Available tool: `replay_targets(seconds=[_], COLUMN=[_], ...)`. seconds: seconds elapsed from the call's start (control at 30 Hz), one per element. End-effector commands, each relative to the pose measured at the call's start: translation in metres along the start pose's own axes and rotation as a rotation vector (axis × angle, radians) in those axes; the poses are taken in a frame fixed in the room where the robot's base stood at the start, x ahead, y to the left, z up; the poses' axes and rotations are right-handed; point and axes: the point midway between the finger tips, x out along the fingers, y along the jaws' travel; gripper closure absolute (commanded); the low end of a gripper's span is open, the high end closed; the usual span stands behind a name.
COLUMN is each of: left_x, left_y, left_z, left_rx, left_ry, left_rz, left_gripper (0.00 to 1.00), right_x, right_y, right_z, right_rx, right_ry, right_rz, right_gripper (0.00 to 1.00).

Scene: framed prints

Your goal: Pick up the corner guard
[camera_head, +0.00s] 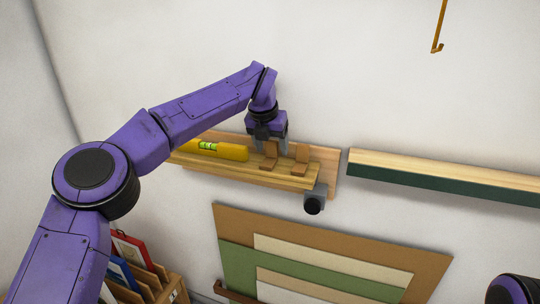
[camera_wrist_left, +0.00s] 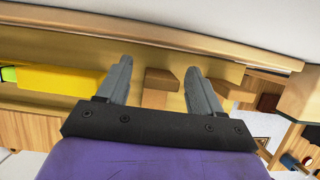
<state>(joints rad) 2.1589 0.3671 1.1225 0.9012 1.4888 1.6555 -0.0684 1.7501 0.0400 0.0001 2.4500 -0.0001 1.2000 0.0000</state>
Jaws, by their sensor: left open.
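Two brown L-shaped corner guards stand apart on a narrow wooden wall shelf (camera_head: 240,172). The left corner guard (camera_head: 269,160) is just below my left gripper (camera_head: 271,143), which is open and points down at the shelf. The right corner guard (camera_head: 301,158) is to the right of the gripper. In the left wrist view the near corner guard (camera_wrist_left: 160,82) shows in the gap between the open fingers of my left gripper (camera_wrist_left: 158,68), with space on both sides. The other corner guard (camera_wrist_left: 232,92) is right of the right finger. My right gripper is out of view.
A yellow spirit level (camera_head: 230,152) lies on the shelf, left of the guards. A dark grey fitting (camera_head: 314,203) is at the shelf's right end. Another ledge (camera_head: 440,175) is farther right. Mat boards (camera_head: 230,225) lean below. A rack of frames (camera_head: 172,282) stands lower left.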

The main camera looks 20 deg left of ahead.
Motion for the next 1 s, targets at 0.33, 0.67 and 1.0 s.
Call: replay_targets(seconds=[0.33, 0.67, 1.0], left_x=[-0.001, -0.008, -0.061], left_y=[0.001, 0.001, -0.001], left_z=[0.000, -0.004, 0.017], left_rx=[-0.001, -0.002, -0.003], left_ry=[0.000, -0.003, -0.002], left_rz=[0.001, 0.002, 0.003], left_gripper=[0.89, 0.90, 0.90], right_x=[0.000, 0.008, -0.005], right_y=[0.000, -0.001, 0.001], right_z=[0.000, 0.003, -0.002], right_rx=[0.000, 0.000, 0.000], right_ry=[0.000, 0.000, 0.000], right_rz=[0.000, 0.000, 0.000], right_gripper=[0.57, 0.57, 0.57])
